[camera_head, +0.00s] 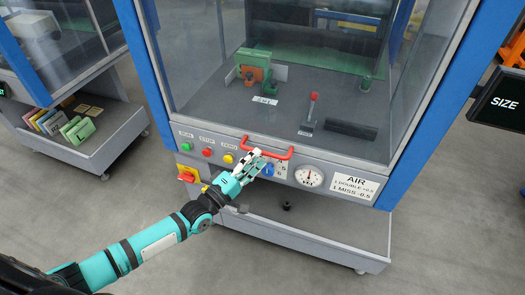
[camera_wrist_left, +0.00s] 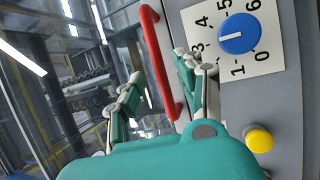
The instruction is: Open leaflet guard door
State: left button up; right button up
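The guard door (camera_head: 335,145) is a clear panel on the front of the blue-framed machine, and it looks shut. Its red bar handle (camera_head: 280,157) runs along the lower edge, above the control panel. My left gripper (camera_head: 256,160) is at this handle, with its fingers partly over the left half. In the left wrist view the red handle (camera_wrist_left: 155,62) passes between two spread fingers of my left gripper (camera_wrist_left: 158,66). The fingers look open around it; contact is not clear. My right gripper is not in view.
The panel below the handle has green, red and yellow buttons (camera_head: 229,158), a blue dial (camera_wrist_left: 239,33) and a gauge (camera_head: 309,176). A grey ledge (camera_head: 330,240) juts out below. A second machine with a shelf of leaflets (camera_head: 78,130) stands left. A SIZE sign (camera_head: 503,103) hangs right.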

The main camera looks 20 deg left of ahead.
pick_arm(q)
jog(key=shift+x, duration=1.8)
grip_shut()
